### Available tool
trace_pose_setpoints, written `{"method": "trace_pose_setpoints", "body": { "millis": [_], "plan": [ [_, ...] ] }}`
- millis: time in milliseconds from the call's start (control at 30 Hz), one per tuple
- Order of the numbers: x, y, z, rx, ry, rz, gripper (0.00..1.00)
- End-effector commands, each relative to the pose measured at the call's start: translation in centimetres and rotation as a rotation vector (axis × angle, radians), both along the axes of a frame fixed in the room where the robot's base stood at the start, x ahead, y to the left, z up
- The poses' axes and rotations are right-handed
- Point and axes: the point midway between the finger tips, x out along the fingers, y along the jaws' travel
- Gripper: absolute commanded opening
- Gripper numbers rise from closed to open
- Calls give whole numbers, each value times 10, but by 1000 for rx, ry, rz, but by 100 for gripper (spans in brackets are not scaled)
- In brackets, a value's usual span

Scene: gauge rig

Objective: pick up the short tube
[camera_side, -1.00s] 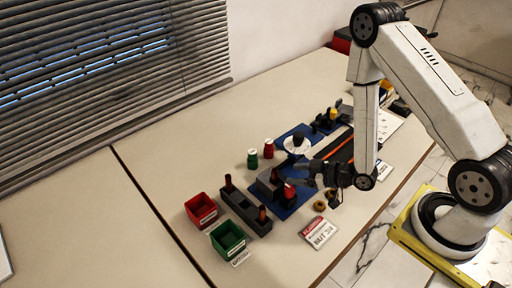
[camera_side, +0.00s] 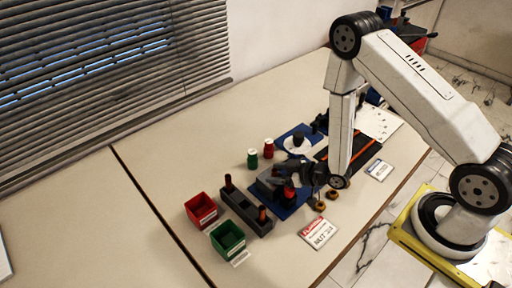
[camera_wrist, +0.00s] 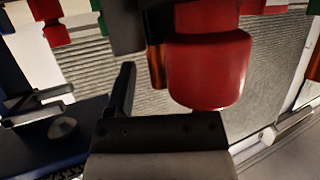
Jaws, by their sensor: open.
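Two upright tubes stand in a dark grey block (camera_side: 244,213) in the side view: an orange-brown tube (camera_side: 262,213) at its near end and a dark tube with a reddish end (camera_side: 228,183) at its far end. I cannot tell which is the short tube. My gripper (camera_side: 288,180) is open, low over the blue plate, behind and right of the block, apart from both tubes. In the wrist view a dark finger (camera_wrist: 124,88) shows beside a large red rounded part (camera_wrist: 207,70). Copper-coloured tube-like pieces (camera_wrist: 155,62) show behind it. The other fingertip is unclear.
A red bin (camera_side: 201,210) and a green bin (camera_side: 228,238) stand left of the block. Green (camera_side: 252,159) and red (camera_side: 268,148) bottles stand behind.

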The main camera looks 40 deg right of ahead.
Motion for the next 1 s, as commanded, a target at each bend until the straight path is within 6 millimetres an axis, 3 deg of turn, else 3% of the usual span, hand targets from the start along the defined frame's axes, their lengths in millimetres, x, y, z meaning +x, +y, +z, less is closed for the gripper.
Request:
{"method": "trace_pose_setpoints", "body": {
  "millis": [633, 667, 867, 1000],
  "plan": [
    [8, 4, -3, 1, 0, 0, 68],
    [8, 4, -3, 1, 0, 0, 65],
    [8, 3, -3, 1, 0, 0, 2],
    [8, 4, -3, 1, 0, 0, 0]
  ]
}}
